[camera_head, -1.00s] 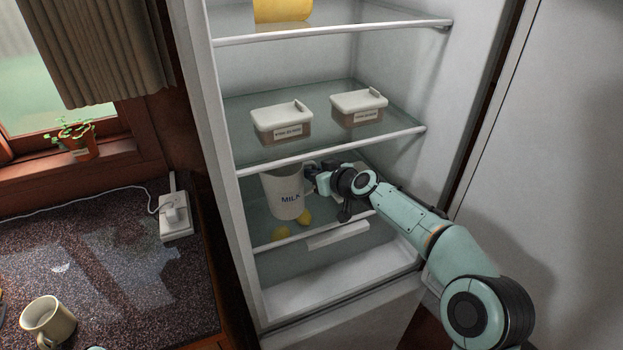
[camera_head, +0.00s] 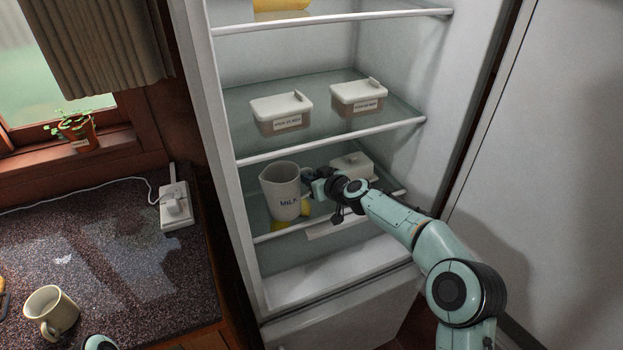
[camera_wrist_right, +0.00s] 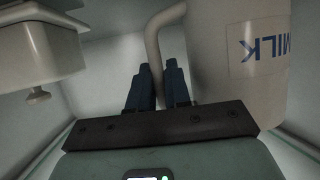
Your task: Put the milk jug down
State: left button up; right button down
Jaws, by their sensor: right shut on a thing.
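The milk jug (camera_head: 282,193), pale grey with a MILK label, stands upright in the fridge at the left of the lower glass shelf. Whether its base touches the shelf is unclear. My right gripper (camera_head: 312,182) reaches in from the right and is shut on the jug's handle. In the right wrist view the jug (camera_wrist_right: 235,60) fills the right side, and its handle (camera_wrist_right: 152,45) runs down between my right fingers (camera_wrist_right: 158,88). My left gripper is not in view.
A white lidded dish (camera_head: 352,165) sits right of my gripper on the same shelf; yellow fruit (camera_head: 305,208) lies beside the jug. Two food boxes (camera_head: 282,113) (camera_head: 358,97) are on the shelf above. A mug (camera_head: 50,312) stands on the counter (camera_head: 110,250).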

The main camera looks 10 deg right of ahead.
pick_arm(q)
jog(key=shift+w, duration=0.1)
pick_arm(e)
jog(key=shift+w, duration=0.15)
jog(key=c, duration=1.1)
grip_release()
jog(key=shift+f, duration=0.1)
pick_arm(q)
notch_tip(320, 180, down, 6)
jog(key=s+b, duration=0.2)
jog(key=b, duration=0.3)
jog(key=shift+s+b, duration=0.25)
jog(key=shift+b, duration=0.05)
pick_arm(e)
jog(key=shift+v, duration=6.15)
jog(key=shift+w, duration=0.1)
